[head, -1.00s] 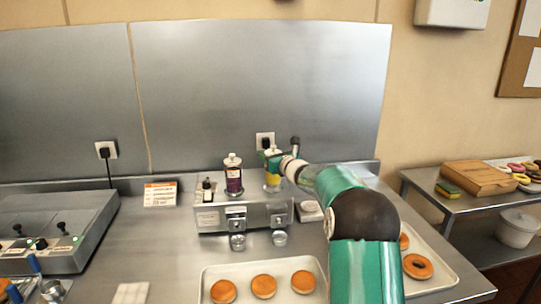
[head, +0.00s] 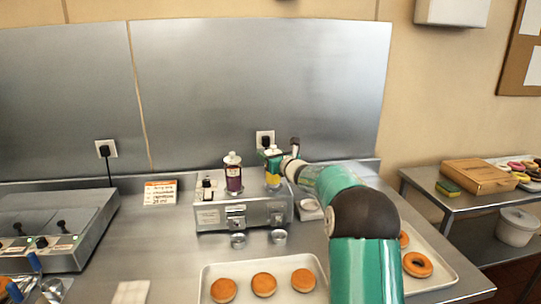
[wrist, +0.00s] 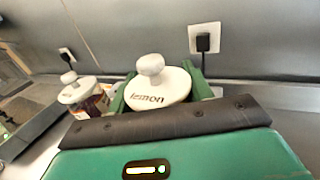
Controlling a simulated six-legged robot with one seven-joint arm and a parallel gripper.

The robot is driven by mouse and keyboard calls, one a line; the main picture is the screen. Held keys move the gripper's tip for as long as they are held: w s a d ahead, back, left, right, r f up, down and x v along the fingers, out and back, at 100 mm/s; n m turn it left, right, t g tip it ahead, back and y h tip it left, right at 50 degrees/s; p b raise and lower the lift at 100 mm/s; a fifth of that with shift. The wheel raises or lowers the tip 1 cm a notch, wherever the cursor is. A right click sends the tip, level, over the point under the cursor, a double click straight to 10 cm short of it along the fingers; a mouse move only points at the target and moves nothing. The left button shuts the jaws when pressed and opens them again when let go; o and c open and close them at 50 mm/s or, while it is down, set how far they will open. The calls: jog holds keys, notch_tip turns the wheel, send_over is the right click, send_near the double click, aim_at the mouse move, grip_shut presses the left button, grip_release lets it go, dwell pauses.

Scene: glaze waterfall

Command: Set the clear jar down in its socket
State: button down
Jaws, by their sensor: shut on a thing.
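The clear jar with yellow contents (head: 272,181) is at the right end of the metal dispenser (head: 243,215). Its white lid, marked "lemon" (wrist: 158,88), shows in the wrist view. My gripper (head: 273,160) is shut on this jar, with green fingers (wrist: 196,82) on both sides of it. The jar looks upright; its base and the socket rim are too small to tell whether it is fully seated. A second jar with dark purple contents and a white lid (head: 233,174) stands upright in the dispenser to the left; it also shows in the wrist view (wrist: 86,98).
Small metal cups (head: 279,237) sit in front. Trays with doughnuts (head: 264,284) lie nearer. A wall outlet with a plug (head: 265,140) is behind the jars.

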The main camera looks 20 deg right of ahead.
jog(key=shift+f, duration=0.6)
dwell(0.8)
jog(key=c, duration=0.5)
grip_release()
jog(key=shift+f, duration=0.1)
jog(key=shift+s, duration=0.1)
jog(key=s, duration=0.4)
jog(key=s+d, duration=0.1)
jog(key=s, duration=0.4)
jog(key=s+d, duration=0.1)
jog(key=s, duration=0.3)
jog(key=shift+s, duration=0.2)
